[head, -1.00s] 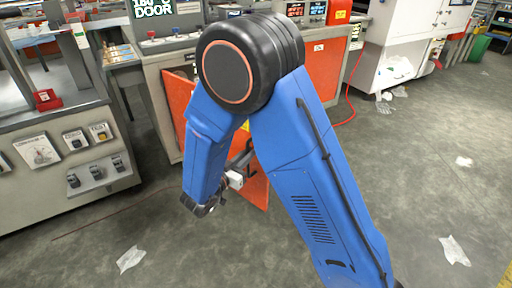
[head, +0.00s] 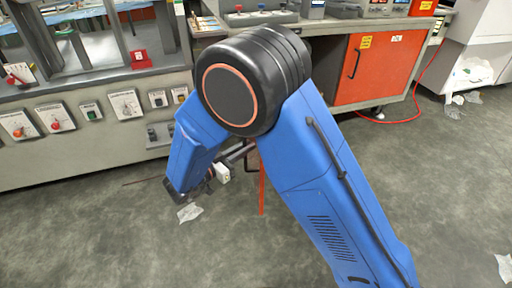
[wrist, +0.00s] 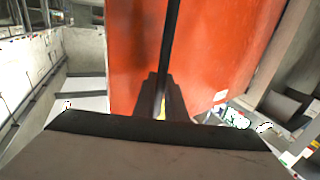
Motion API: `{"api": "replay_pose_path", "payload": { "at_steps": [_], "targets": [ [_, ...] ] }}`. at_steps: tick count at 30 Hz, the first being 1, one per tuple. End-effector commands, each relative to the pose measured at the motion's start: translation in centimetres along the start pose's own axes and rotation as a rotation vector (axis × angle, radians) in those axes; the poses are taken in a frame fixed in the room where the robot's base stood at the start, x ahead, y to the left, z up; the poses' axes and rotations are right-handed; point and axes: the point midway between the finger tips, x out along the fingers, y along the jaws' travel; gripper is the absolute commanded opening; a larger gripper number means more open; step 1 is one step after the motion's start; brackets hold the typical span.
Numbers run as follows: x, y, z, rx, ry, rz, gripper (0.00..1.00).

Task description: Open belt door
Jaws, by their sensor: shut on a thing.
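The belt door is an orange-red panel. In the wrist view the door (wrist: 215,50) fills the middle, with its black bar handle (wrist: 172,30) running up the picture. My gripper (wrist: 161,92) is shut on this handle, its two dark fingers on either side of the bar. In the head view the door (head: 262,190) shows nearly edge-on as a thin orange strip, standing out from the machine. My gripper (head: 240,155) is beside it there, partly hidden by my blue arm. The door's hinge side and the opening behind it are hidden by my arm.
A second orange door (head: 385,62) with a black handle is closed on the cabinet to the right. A red hose (head: 415,95) lies on the floor there. A grey control panel (head: 85,125) with knobs stands at the left. Plastic scraps (head: 190,212) lie on otherwise open floor.

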Motion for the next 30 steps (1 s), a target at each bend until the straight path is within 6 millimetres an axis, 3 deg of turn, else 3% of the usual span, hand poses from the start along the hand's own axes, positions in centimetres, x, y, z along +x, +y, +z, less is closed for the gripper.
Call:
{"api": "replay_pose_path", "payload": {
  "at_steps": [13, 14, 16, 25, 30],
  "targets": [
    [-0.5, 0.0, 0.1, -0.005, -0.001, 0.003, 0.00],
    [-0.5, 0.0, 0.1, -0.005, -0.001, 0.003, 0.15],
    [-0.4, -0.1, 0.1, -0.005, 0.000, 0.003, 0.29],
    [-0.5, -0.2, 0.1, -0.002, 0.000, 0.001, 0.29],
    [-1.9, -0.3, 0.0, -0.001, 0.000, -0.002, 0.29]
  ]
}}
